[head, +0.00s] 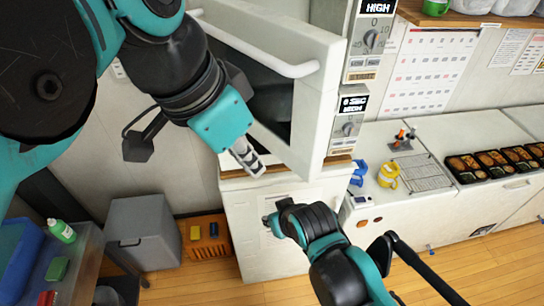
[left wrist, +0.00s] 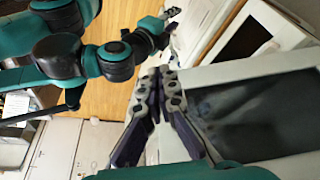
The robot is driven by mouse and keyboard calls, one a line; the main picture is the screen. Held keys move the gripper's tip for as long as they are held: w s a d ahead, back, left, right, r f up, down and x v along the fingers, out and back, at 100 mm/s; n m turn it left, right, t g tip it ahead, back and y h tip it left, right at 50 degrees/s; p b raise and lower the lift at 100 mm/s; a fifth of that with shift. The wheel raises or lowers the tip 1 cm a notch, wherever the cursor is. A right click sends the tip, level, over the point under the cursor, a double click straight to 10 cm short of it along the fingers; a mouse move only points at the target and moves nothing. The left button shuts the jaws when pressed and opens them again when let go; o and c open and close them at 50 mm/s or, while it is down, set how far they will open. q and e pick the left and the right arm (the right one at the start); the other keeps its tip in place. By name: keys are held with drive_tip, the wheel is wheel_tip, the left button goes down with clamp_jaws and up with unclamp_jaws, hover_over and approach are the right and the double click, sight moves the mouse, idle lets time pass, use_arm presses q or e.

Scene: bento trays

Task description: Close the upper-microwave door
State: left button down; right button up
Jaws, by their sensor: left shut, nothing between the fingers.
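A white microwave door (head: 309,110) with a long white bar handle (head: 255,45) and dark window stands forward of the control panels in the head view. It looks tilted out; my left arm covers much of it, and how far it is open is unclear. The upper microwave's panel (head: 370,40) is at its upper right. My left gripper (head: 250,162) is shut and empty, in front of the door's lower part. In the left wrist view its fingers (left wrist: 170,80) are together beside a dark window (left wrist: 250,110). My right gripper (head: 272,226) is lower, before the white cabinet; its jaws are unclear.
A lower control panel (head: 350,125) sits beside the door. The white cabinet (head: 245,230) is below. A counter on the right holds a yellow mug (head: 388,175), a wire rack (head: 424,172) and food trays (head: 490,162). A grey bin (head: 142,232) and orange crate (head: 206,248) stand left.

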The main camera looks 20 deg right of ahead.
use_arm(q)
drive_tip(key=w+d+f, duration=0.2)
drive_tip(key=d+f, duration=0.6)
drive_tip(key=shift+f, duration=0.4)
drive_tip(key=shift+d, duration=0.15)
